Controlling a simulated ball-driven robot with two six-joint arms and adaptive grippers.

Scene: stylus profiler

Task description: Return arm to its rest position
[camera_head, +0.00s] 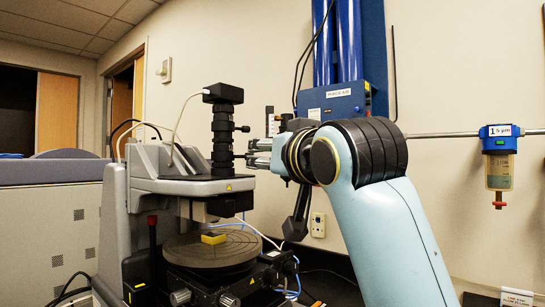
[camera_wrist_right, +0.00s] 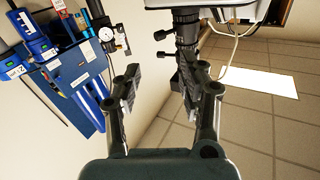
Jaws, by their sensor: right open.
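My right arm (camera_head: 385,215) is light blue and reaches up from the lower right in the head view. Its gripper (camera_head: 258,152) points left, just beside the black camera column (camera_head: 222,135) of the stylus profiler (camera_head: 150,185). In the right wrist view the two fingers of the gripper (camera_wrist_right: 162,80) stand apart with nothing between them. The black column (camera_wrist_right: 186,35) with its side knobs shows beyond the fingers; I cannot tell whether they touch. My left gripper is in neither view.
A yellow block (camera_head: 214,237) lies on the profiler's round stage (camera_head: 205,252). Blue cylinders (camera_head: 348,40) and a labelled blue box (camera_head: 335,100) are on the wall behind my arm. A filter bowl (camera_head: 499,170) hangs from a pipe at right, with open space around it.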

